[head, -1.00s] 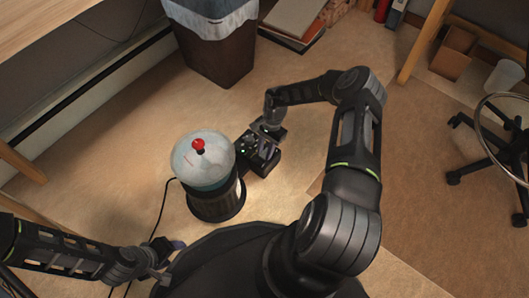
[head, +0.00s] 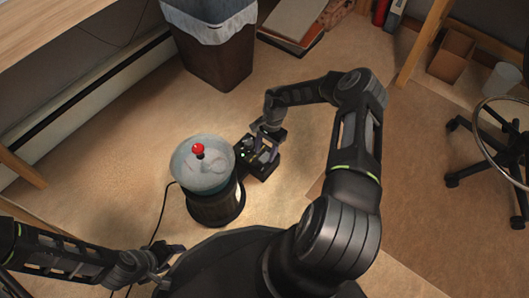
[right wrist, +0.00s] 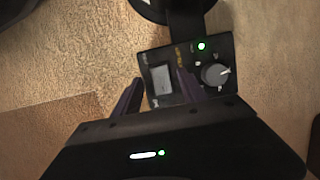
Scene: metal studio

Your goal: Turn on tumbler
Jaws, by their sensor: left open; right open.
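The tumbler (head: 216,203) is a dark drum with a pale, see-through domed lid (head: 203,172) and a red knob on top. Its black control box (head: 247,171) stands against its right side. In the right wrist view the control panel (right wrist: 187,57) has a pale rocker switch (right wrist: 161,80), a grey dial (right wrist: 215,74) and a lit green light (right wrist: 201,46). My right gripper (right wrist: 158,92) is open over the panel, its fingers on either side of the switch; I cannot tell whether they touch. My left gripper (head: 172,256) is open and empty, low at the left.
A brown bin (head: 216,62) with a pale liner stands behind the tumbler. A black cord (head: 161,212) runs along the floor at its left. A wheeled chair (head: 487,145) is at the far right. Bare floor lies left of the tumbler.

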